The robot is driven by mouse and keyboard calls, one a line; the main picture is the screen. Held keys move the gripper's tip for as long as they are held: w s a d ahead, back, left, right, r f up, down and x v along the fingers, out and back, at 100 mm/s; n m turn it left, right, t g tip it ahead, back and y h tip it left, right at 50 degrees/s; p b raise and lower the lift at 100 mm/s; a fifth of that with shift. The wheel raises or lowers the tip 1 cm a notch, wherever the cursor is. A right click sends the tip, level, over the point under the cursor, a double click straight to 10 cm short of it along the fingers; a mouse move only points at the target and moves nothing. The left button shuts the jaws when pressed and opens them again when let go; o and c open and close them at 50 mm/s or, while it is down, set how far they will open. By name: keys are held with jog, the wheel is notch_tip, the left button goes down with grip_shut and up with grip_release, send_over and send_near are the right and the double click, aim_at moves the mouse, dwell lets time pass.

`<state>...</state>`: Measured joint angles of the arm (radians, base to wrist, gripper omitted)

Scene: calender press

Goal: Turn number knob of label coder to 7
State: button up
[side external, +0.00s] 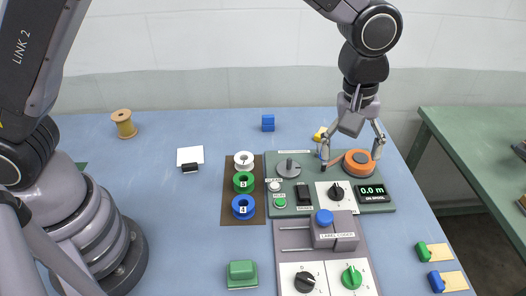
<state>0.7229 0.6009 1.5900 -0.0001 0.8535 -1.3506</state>
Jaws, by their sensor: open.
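The label coder (337,237) is a grey unit on a grey panel at the lower middle, with a blue round top. Below it are two dials on white plates: a black knob (305,282) on the left and a green knob (351,277) on the right. Their markings are too small to read, so I cannot tell which is the number knob or its setting. My gripper (350,157) is open, pointing down over the back panel, well behind these knobs. Its fingers appear on either side of an orange disc (360,164); contact cannot be told.
The green back panel (328,208) carries a black knob (336,191), a switch, buttons and a display (373,193). Spools (243,207) stand on a brown mat to the left. A green block (242,273) lies in front. A green table (480,155) is at right.

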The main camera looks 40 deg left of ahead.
jog(key=n+g, duration=0.1)
jog(key=n, duration=0.1)
send_over(355, 274)
notch_tip(355, 274, down, 11)
jog(key=shift+y, duration=0.4)
notch_tip(355, 274, down, 14)
jog(key=shift+s+f, duration=0.1)
jog(key=c, duration=1.2)
